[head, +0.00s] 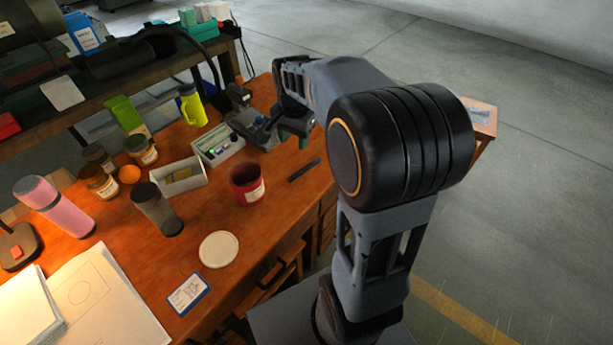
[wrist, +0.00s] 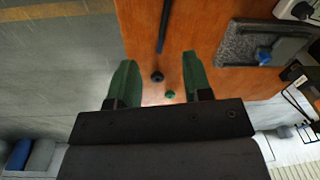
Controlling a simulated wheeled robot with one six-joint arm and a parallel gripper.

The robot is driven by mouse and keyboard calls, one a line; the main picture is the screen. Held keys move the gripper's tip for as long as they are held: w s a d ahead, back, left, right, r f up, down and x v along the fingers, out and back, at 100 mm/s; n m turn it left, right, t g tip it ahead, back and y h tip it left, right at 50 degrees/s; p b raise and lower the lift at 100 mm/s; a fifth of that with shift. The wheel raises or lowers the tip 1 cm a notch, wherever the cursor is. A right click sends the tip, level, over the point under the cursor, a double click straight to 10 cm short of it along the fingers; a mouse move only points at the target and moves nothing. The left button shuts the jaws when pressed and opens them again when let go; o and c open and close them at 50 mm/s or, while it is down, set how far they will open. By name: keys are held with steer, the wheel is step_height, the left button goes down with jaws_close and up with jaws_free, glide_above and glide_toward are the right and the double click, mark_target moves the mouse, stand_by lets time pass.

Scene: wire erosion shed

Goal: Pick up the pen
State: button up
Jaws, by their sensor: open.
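A slim dark pen (head: 304,170) lies on the orange-brown bench near its right edge, right of the red mug. In the wrist view a thin dark blue stick (wrist: 164,25), which looks like the pen, runs down from the top edge toward the gap between my fingers. My gripper (wrist: 160,75) is open, with green fingers either side of the gap and nothing held. In the head view my gripper (head: 294,130) is over the bench's far right part, beyond the pen, partly hidden by my arm.
A red mug (head: 247,186) stands left of the pen. White bins (head: 216,148), jars and a grey tumbler (head: 158,212) crowd further left. In the wrist view a small black round thing (wrist: 157,77) and a green one (wrist: 170,94) lie near the fingers. A grey slab (wrist: 240,47) is to the right.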

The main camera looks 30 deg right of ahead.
steer(key=w+d+f+m+b, duration=0.1)
steer(key=w+d+f+m, duration=0.2)
steer(key=w+f, duration=0.1)
steer(key=m+b, duration=0.1)
glide_above(301, 171)
steer(key=shift+g, duration=0.4)
step_height(301, 171, down, 8)
steer(key=shift+f, duration=0.1)
steer(key=shift+f+b, duration=0.3)
steer(key=shift+f, duration=2.65)
jaws_close()
